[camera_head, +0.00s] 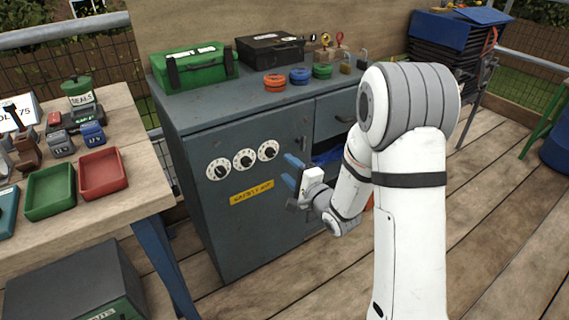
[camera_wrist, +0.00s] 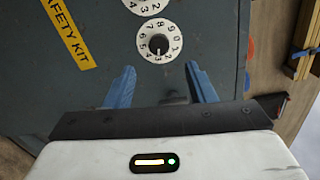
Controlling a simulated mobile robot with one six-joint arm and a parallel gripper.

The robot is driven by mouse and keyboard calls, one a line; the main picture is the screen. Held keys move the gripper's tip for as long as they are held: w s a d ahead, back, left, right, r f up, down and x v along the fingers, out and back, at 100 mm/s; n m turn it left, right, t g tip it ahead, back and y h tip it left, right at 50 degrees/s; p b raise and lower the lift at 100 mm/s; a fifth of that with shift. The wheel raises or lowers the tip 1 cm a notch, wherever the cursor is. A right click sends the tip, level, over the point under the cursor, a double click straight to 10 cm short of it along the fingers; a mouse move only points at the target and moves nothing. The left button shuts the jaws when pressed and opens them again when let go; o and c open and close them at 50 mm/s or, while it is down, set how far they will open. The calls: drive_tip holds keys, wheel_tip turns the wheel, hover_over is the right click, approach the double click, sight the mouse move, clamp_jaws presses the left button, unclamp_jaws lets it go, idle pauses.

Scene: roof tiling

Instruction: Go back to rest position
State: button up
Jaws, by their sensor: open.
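My gripper (camera_head: 291,174) is in front of the grey cabinet (camera_head: 235,225), near its door. Its two blue fingers are spread apart with nothing between them. In the wrist view my gripper (camera_wrist: 164,86) faces the cabinet door, with a white numbered dial (camera_wrist: 159,28) ahead, just beyond the fingertips. The fingers look apart from the dial. The head view shows the dials in a row of three, with the rightmost dial (camera_head: 267,151) closest to my gripper. My arm reaches down and left from the right side of the head view.
A green case (camera_head: 195,72), a black case (camera_head: 270,50) and coloured discs (camera_head: 299,76) sit on the cabinet top. A table (camera_head: 140,180) with red and green trays stands at left. Wooden floor (camera_head: 500,220) at right is clear.

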idle(0.4)
drive_tip(key=s+d+r+n+g+h+p, duration=0.2)
drive_tip(key=s+d+r+n+h+p, duration=0.15)
drive_tip(key=d+r+p, duration=0.45)
drive_tip(key=s+d+r+n+g+h+p, duration=0.2)
drive_tip(key=d+r+n+h+p, duration=0.25)
drive_tip(key=r, duration=0.55)
drive_tip(key=s+d+r+n+g+h+p, duration=0.1)
drive_tip(key=s+r+g+p, duration=0.3)
drive_tip(key=s, duration=0.7)
drive_tip(key=s+d+r+n+g+h+p, duration=0.1)
drive_tip(key=s+r+n+g+p, duration=0.2)
drive_tip(key=s+r+p, duration=0.6)
drive_tip(key=s+r+n, duration=0.1)
drive_tip(key=s+r, duration=0.1)
drive_tip(key=s, duration=0.1)
drive_tip(key=shift+s+d+g, duration=0.2)
drive_tip(key=shift+s+g, duration=0.05)
drive_tip(key=shift+g, duration=0.15)
